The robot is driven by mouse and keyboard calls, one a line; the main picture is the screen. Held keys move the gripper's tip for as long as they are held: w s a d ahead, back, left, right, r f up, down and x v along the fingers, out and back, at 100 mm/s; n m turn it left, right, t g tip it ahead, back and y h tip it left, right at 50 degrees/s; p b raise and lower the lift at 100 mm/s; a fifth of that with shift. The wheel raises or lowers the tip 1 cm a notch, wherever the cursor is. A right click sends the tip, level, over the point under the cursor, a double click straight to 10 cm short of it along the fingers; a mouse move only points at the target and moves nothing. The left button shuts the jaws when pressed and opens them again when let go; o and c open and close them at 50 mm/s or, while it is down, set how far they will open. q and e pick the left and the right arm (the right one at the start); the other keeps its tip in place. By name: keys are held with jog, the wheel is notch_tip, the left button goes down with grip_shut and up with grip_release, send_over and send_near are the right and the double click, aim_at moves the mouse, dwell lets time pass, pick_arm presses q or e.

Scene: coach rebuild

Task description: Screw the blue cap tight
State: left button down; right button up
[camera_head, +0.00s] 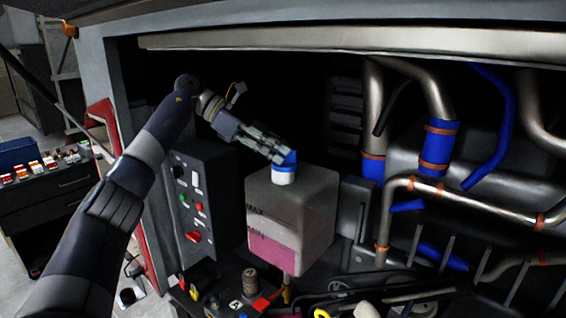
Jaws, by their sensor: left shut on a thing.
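The blue cap (284,167) sits on the white neck at the top of a translucent tank (308,210). The tank has MAX and MIN marks and pink liquid in its lower part. My left gripper (282,159) reaches in from the upper left and is shut on the blue cap, with its fingers tilted down to the right. The fingers hide part of the cap, and I cannot tell how the threads sit. My right gripper is not in view.
A dark control box (205,200) with switches and buttons stands left of the tank. Metal pipes (372,115) with blue hoses (437,145) fill the right side. Loose parts and cables lie below the tank. A tool cart (48,195) stands outside at the left.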

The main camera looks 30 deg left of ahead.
pick_arm(q)
jog(key=shift+d+f, duration=0.1)
jog(key=shift+f, duration=0.65)
jog(key=c, duration=1.6)
grip_release()
jog(key=shift+o, duration=0.3)
jog(key=shift+d, duration=0.15)
jog(key=o, duration=0.5)
jog(key=shift+o, duration=0.5)
jog(key=shift+w+d, duration=0.1)
jog(key=shift+w, duration=0.15)
jog(key=shift+a+r, duration=0.1)
jog(key=shift+a, duration=0.15)
